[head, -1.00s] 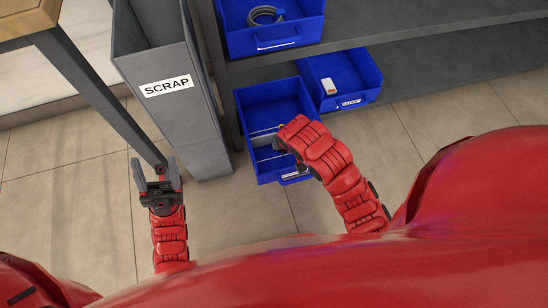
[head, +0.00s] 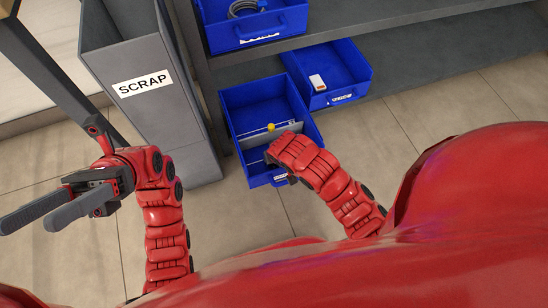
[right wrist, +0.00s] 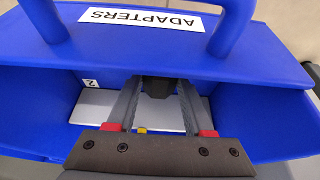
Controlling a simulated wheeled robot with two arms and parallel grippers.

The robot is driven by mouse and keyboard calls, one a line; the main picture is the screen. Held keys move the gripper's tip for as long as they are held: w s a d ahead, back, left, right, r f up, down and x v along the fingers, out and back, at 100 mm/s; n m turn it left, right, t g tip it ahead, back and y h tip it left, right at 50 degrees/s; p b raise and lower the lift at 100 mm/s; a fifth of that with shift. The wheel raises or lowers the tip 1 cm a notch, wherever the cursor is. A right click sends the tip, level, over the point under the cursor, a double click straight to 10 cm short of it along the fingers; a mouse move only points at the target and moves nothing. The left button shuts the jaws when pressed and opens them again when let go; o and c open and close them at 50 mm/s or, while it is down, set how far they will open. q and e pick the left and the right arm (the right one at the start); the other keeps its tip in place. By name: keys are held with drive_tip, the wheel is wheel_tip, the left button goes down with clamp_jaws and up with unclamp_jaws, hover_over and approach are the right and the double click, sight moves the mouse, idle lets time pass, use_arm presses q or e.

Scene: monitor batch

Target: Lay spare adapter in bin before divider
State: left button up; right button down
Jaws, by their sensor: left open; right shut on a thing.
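The open blue bin (head: 240,96) stands pulled out low at the shelf. In the right wrist view its front wall (right wrist: 190,60) carries an upside-down ADAPTERS label (right wrist: 138,21). A thin grey divider (head: 288,130) crosses the bin, with a yellow knob (head: 271,127) by it. My right gripper (right wrist: 157,90) is shut on a dark blocky adapter (right wrist: 157,84), inside or just over the bin's front part, between divider and front wall. Whether the adapter touches the bottom is unclear. In the head view my arm hides it. My left gripper (head: 28,222) is open and empty at far left.
A grey SCRAP container (head: 150,120) stands left of the bin. A blue bin with a white-and-red item (head: 317,82) is to the right. Another blue bin (head: 280,22) with a coiled cable sits on the shelf above. The floor (head: 400,130) to the right is clear.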

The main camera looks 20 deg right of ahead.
use_arm(q)
drive_tip(key=shift+s+a+r, duration=0.1)
drive_tip(key=shift+s+a, duration=0.05)
drive_tip(key=shift+s, duration=0.05)
drive_tip(key=shift+m+t+y, duration=0.3)
drive_tip(key=shift+y, duration=0.1)
use_arm(e)
drive_tip(key=shift+f, duration=0.2)
drive_tip(key=shift+c, duration=1.4)
unclamp_jaws()
use_arm(q)
drive_tip(key=shift+s, duration=0.1)
use_arm(e)
drive_tip(key=shift+r, duration=0.1)
